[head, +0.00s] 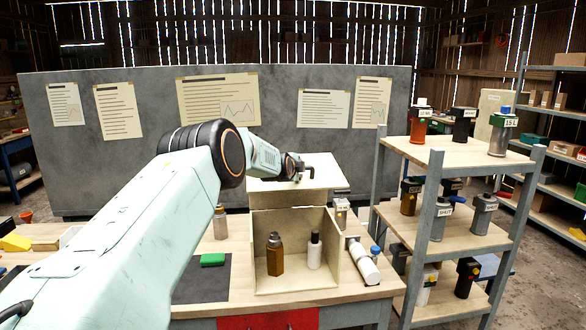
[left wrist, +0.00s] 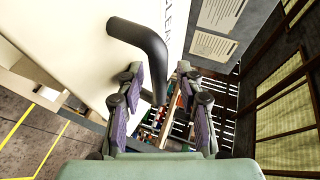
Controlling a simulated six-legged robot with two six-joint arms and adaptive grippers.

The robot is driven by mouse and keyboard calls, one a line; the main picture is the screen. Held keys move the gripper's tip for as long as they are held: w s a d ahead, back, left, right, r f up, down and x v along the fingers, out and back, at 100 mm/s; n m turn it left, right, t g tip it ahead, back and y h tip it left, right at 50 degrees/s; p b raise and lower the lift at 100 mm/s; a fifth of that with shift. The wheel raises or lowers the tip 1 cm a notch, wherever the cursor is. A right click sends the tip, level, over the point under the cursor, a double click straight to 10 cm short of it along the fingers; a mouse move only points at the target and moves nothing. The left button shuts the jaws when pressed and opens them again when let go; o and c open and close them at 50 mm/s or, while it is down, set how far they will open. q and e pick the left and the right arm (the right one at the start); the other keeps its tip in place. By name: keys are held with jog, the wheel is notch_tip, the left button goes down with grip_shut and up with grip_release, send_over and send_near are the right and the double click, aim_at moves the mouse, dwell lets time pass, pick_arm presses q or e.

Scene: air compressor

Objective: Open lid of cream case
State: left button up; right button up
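The cream case (head: 340,272) stands on the wooden workbench, with a brown bottle (head: 274,256) and a white bottle (head: 314,252) visible inside. Its pale lid panel (head: 325,177) shows above the box, apart from the front opening; its exact angle is hard to tell. My left gripper (head: 298,167) is at the lid's upper part, beside a dark handle. In the left wrist view, the bent black handle (left wrist: 142,40) juts from the pale lid (left wrist: 85,55), its end between the spread fingers of my left gripper (left wrist: 164,95). Finger contact cannot be made out. My right gripper is out of view.
A dark mat (head: 203,284) with a green block (head: 213,259) lies left of the case. A small bottle (head: 220,222) stands behind it. A shelf (head: 437,157) with several containers stands right.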

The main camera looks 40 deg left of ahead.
pick_arm(q)
jog(key=v, duration=1.2)
dwell(0.6)
jog(key=s+d+f+n+g+h+b, duration=0.15)
jog(key=s+d+f+n, duration=0.25)
jog(key=d+f, duration=0.4)
jog(key=s+d+f+n+g+h+b, duration=0.1)
jog(key=s+d+f+n+h+b, duration=0.15)
jog(key=d+f+n, duration=0.6)
jog(key=s+d+f+n+g+h+b, duration=0.1)
jog(key=s+d+f+b, duration=0.4)
jog(key=f, duration=0.7)
jog(key=s+d+f+g+b, duration=0.3)
jog(key=s+d+f, duration=0.1)
jog(key=s+f, duration=0.6)
jog(key=s+d+f+m+g+b, duration=0.1)
jog(key=s+d+f+g+b, duration=0.2)
jog(key=s+f, duration=0.7)
jog(key=s+d+f+m+g+h+b, duration=0.1)
jog(key=s+d+f+g+b, duration=0.2)
jog(key=s+f, duration=0.7)
jog(key=s+d+b, duration=0.2)
jog(key=s, duration=0.3)
jog(key=shift+d+f, duration=0.3)
jog(key=shift+d, duration=0.1)
